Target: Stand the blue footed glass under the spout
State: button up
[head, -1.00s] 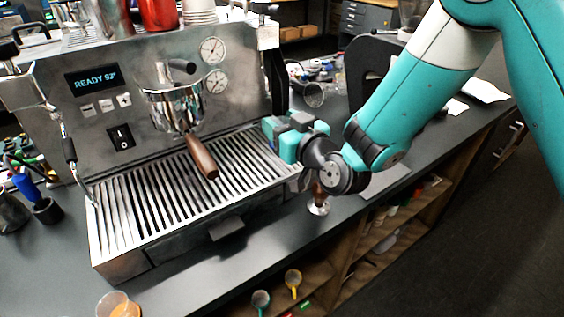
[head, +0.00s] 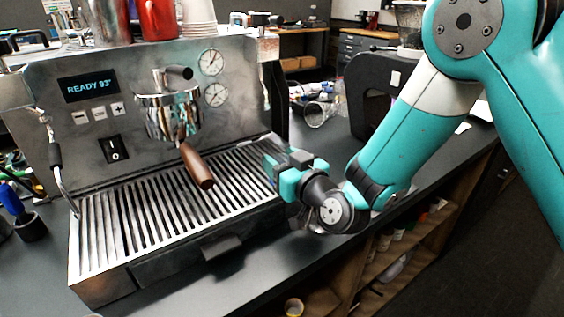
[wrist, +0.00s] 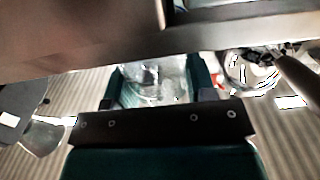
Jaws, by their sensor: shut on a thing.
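My gripper (head: 268,152) is shut on the blue footed glass, near the right end of the drip tray. In the wrist view the glass (wrist: 155,80) looks clear and pale between the two fingers; its foot cannot be made out. In the head view my gripper mostly hides it. The portafilter (head: 168,115) with its wooden handle (head: 197,166) sits in the brewer, left of my gripper. Its spout is hard to make out. The slatted drip tray (head: 150,225) below it is bare.
The brewer (head: 75,145) has a steam wand (head: 57,165) at its left. Red and metal cups (head: 158,18) stand on top. A glass (head: 315,113) and clutter lie on the counter behind my gripper. A dark grinder (head: 372,85) stands behind my arm. Shelves are below the counter's front edge.

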jog(key=o, duration=1)
jog(key=shift+s+d+f+b, duration=0.1)
jog(key=shift+s+f+b, duration=0.15)
jog(key=shift+b, duration=0.15)
jog(key=b+v, duration=1.6)
jog(key=b, duration=0.6)
jog(key=shift+s+d, duration=0.3)
